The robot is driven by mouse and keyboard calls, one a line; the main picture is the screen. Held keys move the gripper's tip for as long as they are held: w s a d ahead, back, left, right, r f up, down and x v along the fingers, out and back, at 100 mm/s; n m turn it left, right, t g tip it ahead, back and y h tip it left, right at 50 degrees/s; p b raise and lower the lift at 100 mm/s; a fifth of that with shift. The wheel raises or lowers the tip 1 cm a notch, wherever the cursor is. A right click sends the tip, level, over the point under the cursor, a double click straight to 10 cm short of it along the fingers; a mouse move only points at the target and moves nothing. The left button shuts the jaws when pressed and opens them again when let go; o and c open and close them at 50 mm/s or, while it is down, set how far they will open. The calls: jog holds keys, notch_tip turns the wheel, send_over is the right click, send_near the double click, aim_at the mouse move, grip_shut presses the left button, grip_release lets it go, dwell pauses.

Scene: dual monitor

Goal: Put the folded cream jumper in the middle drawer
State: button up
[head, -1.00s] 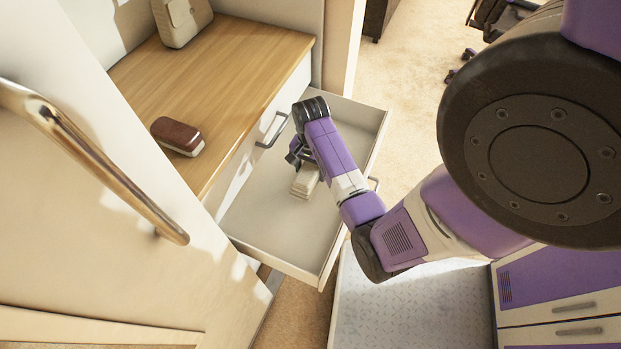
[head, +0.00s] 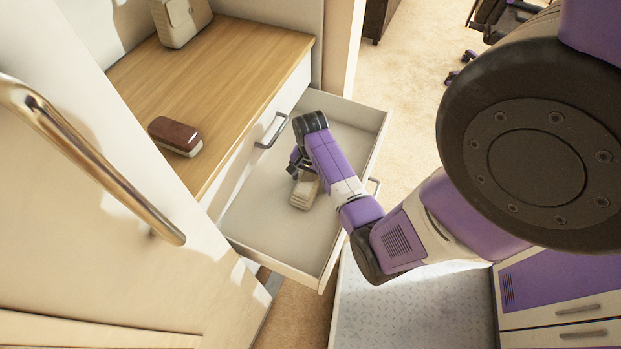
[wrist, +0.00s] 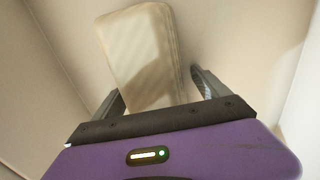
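The folded cream jumper (head: 304,194) lies inside the open drawer (head: 265,228), near its middle. The drawer is pulled out below a shut drawer front. In the wrist view the jumper (wrist: 142,50) shows as a pale slab on the drawer floor (wrist: 225,30). My gripper (head: 297,163) is over the drawer at the jumper. In the wrist view my gripper (wrist: 157,80) has its fingers apart on either side of the jumper's near end, with a gap at the right finger. The jumper's near end is hidden by my gripper.
A wooden top (head: 215,70) carries a brown and cream item (head: 175,136) and a beige bag-like item (head: 181,20). The shut drawer has a grey handle (head: 271,131). A door with a brass handle (head: 95,160) stands at left.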

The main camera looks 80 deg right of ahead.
aim_at(305, 185)
jog(key=shift+r, duration=0.1)
notch_tip(305, 185, up, 12)
jog(key=p, duration=0.2)
jog(key=shift+p, duration=0.3)
jog(key=shift+a+f, duration=0.3)
jog(key=a+f+n+h, duration=0.1)
jog(key=a, duration=0.1)
jog(key=a+f+n+t+h, duration=0.1)
jog(key=n, duration=0.1)
jog(key=a+f+n+t+h, duration=0.1)
jog(key=a+n, duration=0.1)
jog(key=shift+a, duration=0.3)
jog(key=s+a+r+n+t, duration=0.1)
jog(key=a+r+n+t, duration=0.5)
jog(key=a, duration=0.4)
jog(key=s+a+r+n+t, duration=0.1)
jog(key=a+r+n+t, duration=0.4)
jog(key=a+r, duration=0.45)
jog(key=s+a+r+n+t+y, duration=0.2)
jog(key=a+r, duration=0.4)
jog(key=r, duration=0.5)
jog(key=s+n+y, duration=0.1)
jog(key=n, duration=0.1)
jog(key=shift+s+a+n, duration=0.15)
jog(key=shift+s+n, duration=0.05)
jog(key=shift+n, duration=0.1)
